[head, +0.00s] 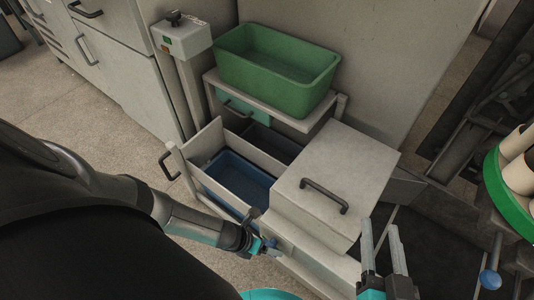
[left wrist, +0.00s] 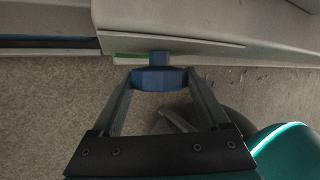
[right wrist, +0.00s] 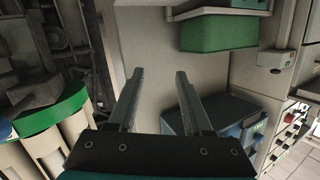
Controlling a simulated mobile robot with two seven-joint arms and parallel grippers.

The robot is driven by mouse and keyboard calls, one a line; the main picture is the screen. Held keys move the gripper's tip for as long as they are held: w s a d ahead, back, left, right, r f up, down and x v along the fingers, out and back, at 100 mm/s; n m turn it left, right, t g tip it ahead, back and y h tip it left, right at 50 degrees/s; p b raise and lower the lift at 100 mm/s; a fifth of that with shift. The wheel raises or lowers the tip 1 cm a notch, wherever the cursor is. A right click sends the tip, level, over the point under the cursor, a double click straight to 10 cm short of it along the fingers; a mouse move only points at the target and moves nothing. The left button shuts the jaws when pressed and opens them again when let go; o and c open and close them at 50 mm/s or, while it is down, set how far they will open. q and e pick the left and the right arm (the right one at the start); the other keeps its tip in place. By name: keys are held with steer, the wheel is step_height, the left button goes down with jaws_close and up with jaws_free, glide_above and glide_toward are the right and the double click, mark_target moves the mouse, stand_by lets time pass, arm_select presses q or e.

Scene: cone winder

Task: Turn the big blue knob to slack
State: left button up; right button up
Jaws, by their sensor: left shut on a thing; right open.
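The big blue knob (left wrist: 160,78) sticks out from a pale panel edge in the left wrist view. My left gripper (left wrist: 160,84) is shut on it, one finger at each side. In the head view the knob (head: 272,246) is small and partly hidden by my left gripper (head: 263,244), at the front of the pale cabinet. A green mark (left wrist: 122,61) shows on the panel left of the knob; I cannot read any label. My right gripper (head: 381,228) is open and empty, right of the lidded box; it also shows open in the right wrist view (right wrist: 160,78).
A pale lidded box (head: 337,170) with a dark handle stands behind the knob. Left of it is an open drawer with a blue bin (head: 240,180). A green tub (head: 277,75) sits on a shelf behind. A blue ball-ended lever (head: 490,279) and a green-rimmed cone carrier (head: 500,200) are at right.

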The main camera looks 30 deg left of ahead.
arm_select(q)
steer(key=shift+a, duration=0.15)
arm_select(e)
steer(key=shift+s+a+r+t, duration=0.25)
steer(key=shift+s+r+t, duration=0.15)
steer(key=shift+t, duration=0.2)
arm_select(q)
steer(key=shift+h, duration=0.3)
steer(key=o, duration=1.2)
steer(key=shift+o, duration=0.2)
arm_select(e)
steer(key=shift+w, duration=0.1)
